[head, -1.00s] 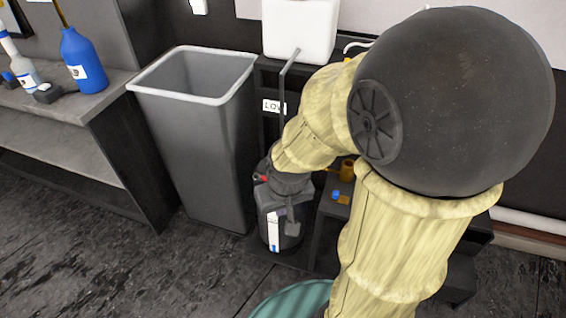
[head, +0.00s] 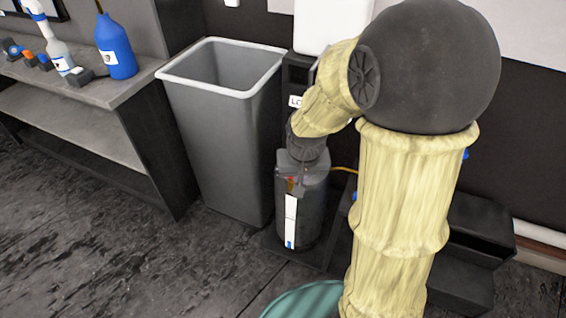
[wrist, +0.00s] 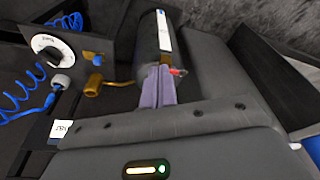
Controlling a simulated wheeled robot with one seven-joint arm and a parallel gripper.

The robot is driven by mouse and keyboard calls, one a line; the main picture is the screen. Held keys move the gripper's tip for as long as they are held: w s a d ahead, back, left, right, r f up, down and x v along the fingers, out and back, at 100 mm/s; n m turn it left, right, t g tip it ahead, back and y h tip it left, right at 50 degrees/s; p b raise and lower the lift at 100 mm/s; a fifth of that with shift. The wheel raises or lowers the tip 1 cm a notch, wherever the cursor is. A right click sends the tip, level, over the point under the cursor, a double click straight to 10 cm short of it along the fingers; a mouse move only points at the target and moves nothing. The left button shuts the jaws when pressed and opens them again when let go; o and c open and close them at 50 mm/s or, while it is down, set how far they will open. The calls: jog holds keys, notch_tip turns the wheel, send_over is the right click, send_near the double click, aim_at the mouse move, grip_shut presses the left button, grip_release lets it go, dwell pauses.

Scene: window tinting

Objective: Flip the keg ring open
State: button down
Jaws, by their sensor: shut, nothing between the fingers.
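The ring is not clearly made out. In the head view my wrist covers much of the keg's top.
The tall grey bin (head: 222,140) stands close left of the keg. A shelf bench (head: 120,105) with a blue bottle (head: 116,46) is further left.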

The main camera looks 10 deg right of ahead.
jog(key=w+f+m+h, duration=0.1)
jog(key=w+f, duration=0.3)
jog(key=w, duration=0.7)
jog(key=w+f+m, duration=0.3)
jog(key=w+m, duration=0.1)
jog(key=w, duration=0.7)
jog(key=shift+d+f+m+h+b, duration=0.25)
jog(key=shift+f+m+h+b, duration=0.05)
jog(key=shift+f+h, duration=0.1)
jog(key=b+x, duration=0.1)
jog(key=x, duration=0.9)
jog(key=shift+w+d+f, duration=0.1)
jog(key=shift+w, duration=0.1)
jog(key=s+a, duration=0.2)
jog(key=shift+s, duration=0.25)
jog(key=shift+s+a, duration=0.2)
jog(key=shift+s, duration=0.15)
jog(key=shift+a, duration=0.1)
